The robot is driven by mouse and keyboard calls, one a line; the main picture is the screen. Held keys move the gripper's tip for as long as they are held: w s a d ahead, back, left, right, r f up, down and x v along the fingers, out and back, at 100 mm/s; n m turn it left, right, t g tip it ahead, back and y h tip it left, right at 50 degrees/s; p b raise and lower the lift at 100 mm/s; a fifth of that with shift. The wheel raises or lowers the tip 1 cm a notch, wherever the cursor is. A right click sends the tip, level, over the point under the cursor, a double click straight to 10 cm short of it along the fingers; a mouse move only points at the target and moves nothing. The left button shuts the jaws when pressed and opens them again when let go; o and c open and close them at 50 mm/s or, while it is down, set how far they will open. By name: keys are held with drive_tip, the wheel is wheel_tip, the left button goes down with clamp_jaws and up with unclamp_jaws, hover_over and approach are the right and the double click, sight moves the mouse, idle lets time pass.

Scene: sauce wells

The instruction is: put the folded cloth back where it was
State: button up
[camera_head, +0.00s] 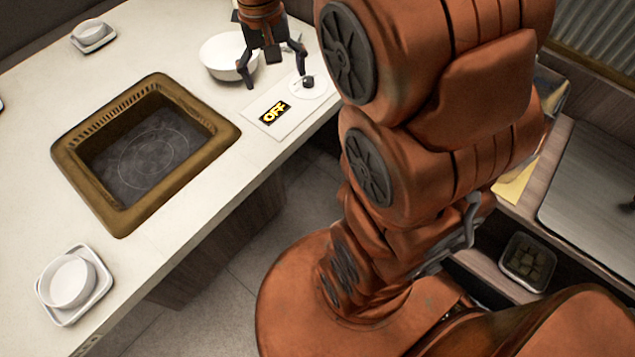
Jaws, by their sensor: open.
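I cannot make out a folded cloth for certain. A yellow flat piece (515,183) shows at the right, partly hidden behind my arm, and I cannot tell whether it is cloth. My gripper (275,81) is at the far end of the white counter (205,185), pointing down. Its two fingers are spread, with nothing seen between them. It is in front of a white bowl (222,62) and beside a round white plate with a black knob (308,83).
A sunken brown-rimmed well (228,130) sits in the counter. White dishes stand at the near left (68,282) and far left (91,33). At right are a grey board (600,190) and a dark container (528,262).

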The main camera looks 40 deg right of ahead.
drive_tip(key=s+a+f+n, duration=0.1)
drive_tip(key=s+a, duration=0.1)
drive_tip(key=s, duration=0.5)
drive_tip(key=s+a+f+n+g, duration=0.1)
drive_tip(key=s+a+f, duration=0.1)
drive_tip(key=s, duration=0.5)
drive_tip(key=s+a+f+n, duration=0.1)
drive_tip(key=s+a+n, duration=0.1)
drive_tip(key=s, duration=0.5)
drive_tip(key=shift+s+a+f, duration=0.3)
drive_tip(key=shift+s+f, duration=0.05)
drive_tip(key=shift+s, duration=0.05)
drive_tip(key=shift+r, duration=0.25)
drive_tip(key=shift+c, duration=0.2)
